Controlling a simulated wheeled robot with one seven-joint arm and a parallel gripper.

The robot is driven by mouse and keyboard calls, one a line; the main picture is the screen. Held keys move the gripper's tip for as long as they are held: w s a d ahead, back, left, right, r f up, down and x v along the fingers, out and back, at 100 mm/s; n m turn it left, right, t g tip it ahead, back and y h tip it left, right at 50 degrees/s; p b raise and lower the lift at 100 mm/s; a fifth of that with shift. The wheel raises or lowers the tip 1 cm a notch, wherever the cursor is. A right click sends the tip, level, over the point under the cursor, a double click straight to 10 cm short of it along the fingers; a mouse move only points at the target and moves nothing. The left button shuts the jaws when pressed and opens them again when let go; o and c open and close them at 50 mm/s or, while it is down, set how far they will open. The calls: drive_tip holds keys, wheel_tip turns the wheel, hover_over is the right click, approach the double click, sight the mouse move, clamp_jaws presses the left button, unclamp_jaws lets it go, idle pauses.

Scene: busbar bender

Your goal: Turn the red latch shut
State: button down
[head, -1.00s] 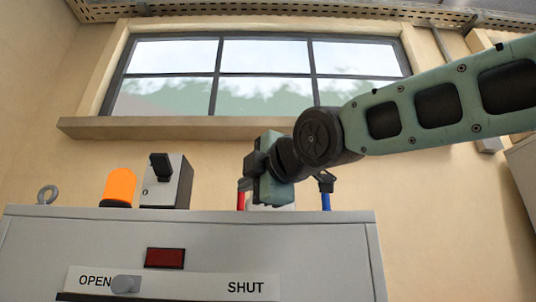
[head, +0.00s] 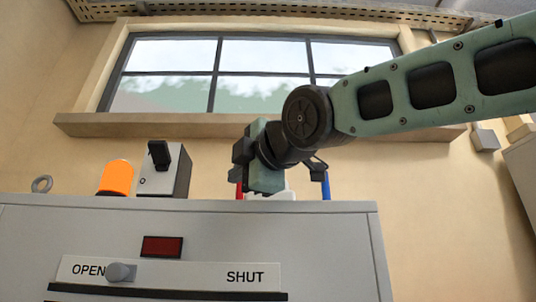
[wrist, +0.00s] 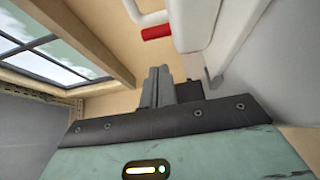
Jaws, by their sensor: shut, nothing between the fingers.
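In the wrist view, a red piece (wrist: 158,32) sits at the end of a pale curved bar, beyond my fingers and slightly left of them. I take it to be the red latch, but cannot be sure. My gripper (wrist: 158,88) is shut and empty, its two grey fingers together, apart from the red piece in the picture. In the head view, my gripper's body (head: 264,160) is above the back of the grey cabinet, its fingertips hidden. A thin red upright part (head: 239,190) shows just left of it; whether it is the same red piece I cannot tell.
The grey cabinet (head: 330,250) carries an OPEN/SHUT plate with a grey knob (head: 119,271) beside OPEN. An orange lamp (head: 116,178), a switch box (head: 165,172) and an eyebolt (head: 41,184) stand on top. A blue upright (head: 326,187) is right of my gripper. A pale housing (wrist: 235,40) is close by.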

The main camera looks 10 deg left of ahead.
drive_tip(key=s, duration=0.1)
drive_tip(key=s+b, duration=0.1)
drive_tip(key=s+d+b, duration=0.1)
drive_tip(key=shift+s+f, duration=0.15)
drive_tip(key=shift+f, duration=0.1)
drive_tip(key=b+v, duration=0.3)
drive_tip(key=v, duration=0.5)
drive_tip(key=shift+s+d+r, duration=0.15)
drive_tip(key=shift+d+r, duration=0.15)
drive_tip(key=shift+d, duration=0.05)
